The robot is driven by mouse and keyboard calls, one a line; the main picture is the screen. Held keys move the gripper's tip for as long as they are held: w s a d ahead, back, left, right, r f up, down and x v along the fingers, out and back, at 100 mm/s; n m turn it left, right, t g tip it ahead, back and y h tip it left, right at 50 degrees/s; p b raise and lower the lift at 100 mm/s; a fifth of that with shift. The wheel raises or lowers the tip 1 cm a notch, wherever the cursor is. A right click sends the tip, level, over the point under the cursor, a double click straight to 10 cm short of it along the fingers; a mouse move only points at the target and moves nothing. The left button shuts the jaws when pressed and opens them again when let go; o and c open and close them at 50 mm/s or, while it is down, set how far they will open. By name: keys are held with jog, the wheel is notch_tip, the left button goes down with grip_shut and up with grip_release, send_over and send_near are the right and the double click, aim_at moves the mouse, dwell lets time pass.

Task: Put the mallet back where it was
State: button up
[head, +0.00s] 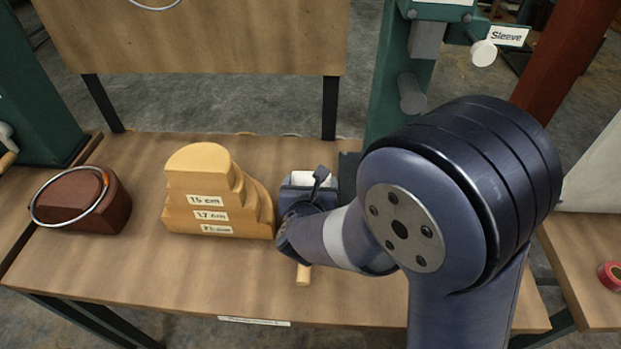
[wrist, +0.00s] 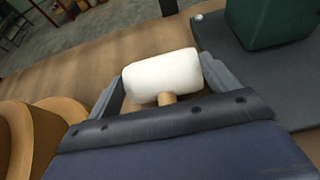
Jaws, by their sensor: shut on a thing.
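The mallet has a white head (wrist: 163,76) and a pale wooden handle (head: 303,275). In the wrist view the head lies crosswise between the two fingers of my gripper (wrist: 164,84), with a short piece of handle below it. In the head view my gripper (head: 308,190) is over the worktable, just right of the stepped wooden block. It is shut on the mallet, whose handle end shows below my wrist. My arm hides most of the mallet there, and I cannot tell whether it touches the table.
The stepped wooden block (head: 215,195), with size labels, stands close to the left of my gripper. A dark red block with a metal ring (head: 82,200) is further left. A green machine post (head: 395,90) on a grey base (wrist: 245,75) stands behind right. The front-left tabletop (head: 130,265) is clear.

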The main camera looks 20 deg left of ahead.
jog(key=shift+f, duration=0.4)
jog(key=shift+f+b, duration=0.45)
jog(key=shift+b, duration=0.3)
jog(key=o, duration=1.3)
jog(key=v, duration=1)
jog(key=shift+s+d+r, duration=0.1)
jog(key=shift+s+d, duration=0.05)
jog(key=shift+s, duration=0.25)
